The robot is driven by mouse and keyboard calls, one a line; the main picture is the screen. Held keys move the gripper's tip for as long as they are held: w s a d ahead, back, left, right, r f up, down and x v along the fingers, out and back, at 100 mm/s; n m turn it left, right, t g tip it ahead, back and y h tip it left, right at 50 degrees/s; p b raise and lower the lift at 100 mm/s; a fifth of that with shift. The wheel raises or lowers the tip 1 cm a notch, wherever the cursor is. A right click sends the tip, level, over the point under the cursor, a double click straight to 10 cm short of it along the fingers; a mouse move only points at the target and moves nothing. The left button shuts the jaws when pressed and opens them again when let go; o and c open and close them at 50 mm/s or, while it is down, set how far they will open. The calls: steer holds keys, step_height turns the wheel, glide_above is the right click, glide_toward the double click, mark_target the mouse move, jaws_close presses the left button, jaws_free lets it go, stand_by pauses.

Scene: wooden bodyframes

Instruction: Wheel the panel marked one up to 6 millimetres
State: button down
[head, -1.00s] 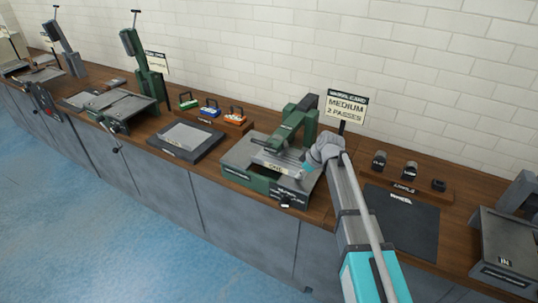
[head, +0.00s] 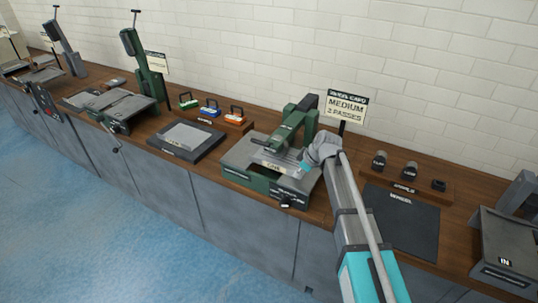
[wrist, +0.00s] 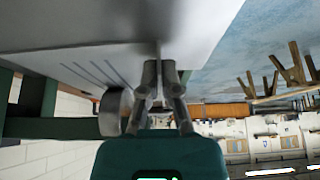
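A green wheeling machine (head: 296,128) with a grey bed (head: 240,155) stands on the bench in the head view. A pale metal panel (head: 272,158) lies at the machine's head, above the bed; I cannot read a number on it. My gripper (head: 304,166) is at the panel's right end. In the wrist view my gripper (wrist: 160,75) has its fingers close together on the edge of a grey sheet (wrist: 90,30), which fills the top left. A round grey roller (wrist: 114,112) is left of the fingers. The panel's far side is hidden.
A card (head: 346,106) reading "MEDIUM 2 PASSES" stands behind the machine. A rack of small dark rollers (head: 405,178) and a dark mat (head: 402,225) are to the right. A tray (head: 500,250) marked IN stands at far right. A dark mat with a plate (head: 188,137) lies left.

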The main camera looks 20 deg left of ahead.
steer(key=shift+w+a, duration=0.2)
steer(key=shift+a, duration=2.7)
steer(key=c, duration=0.7)
jaws_free()
steer(key=o, duration=0.5)
steer(key=shift+o, duration=0.2)
steer(key=shift+d, duration=0.15)
steer(key=shift+s+d, duration=0.2)
steer(key=shift+d, duration=2.15)
